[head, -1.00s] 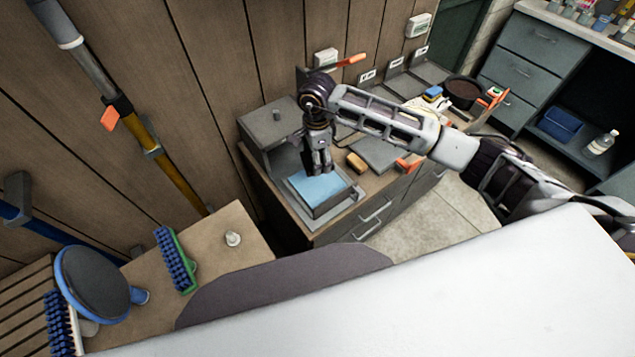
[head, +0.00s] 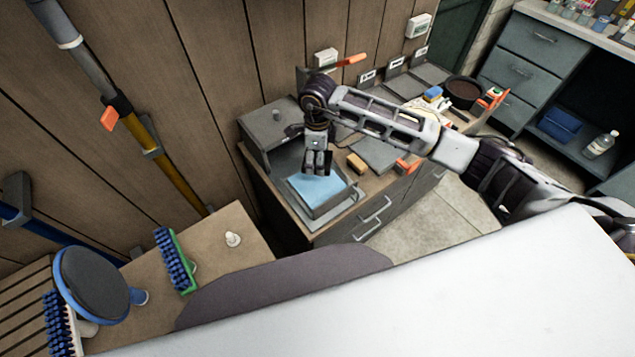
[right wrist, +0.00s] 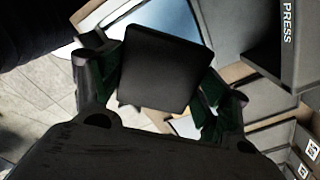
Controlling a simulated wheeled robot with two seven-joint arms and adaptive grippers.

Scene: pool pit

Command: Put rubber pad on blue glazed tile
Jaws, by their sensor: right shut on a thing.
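My right gripper (head: 317,163) is shut on a dark rubber pad, held between its fingers above the far edge of the blue glazed tile (head: 320,190). The pad (right wrist: 165,68) shows as a black rounded square between both fingers in the right wrist view. In the head view it is small, dark and partly hidden by the fingers. The tile lies flat on a press-like metal stand on the bench; its pale blue surface (right wrist: 215,22) shows behind the pad in the right wrist view. The pad seems apart from the tile. My left gripper is out of view.
A grey metal box (head: 272,130) stands left of the tile. A yellow-brown sponge (head: 356,163) lies right of it. A dark round pan (head: 463,92) sits farther back. A green brush (head: 176,260) and a blue-rimmed round pad (head: 92,284) lie at the left.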

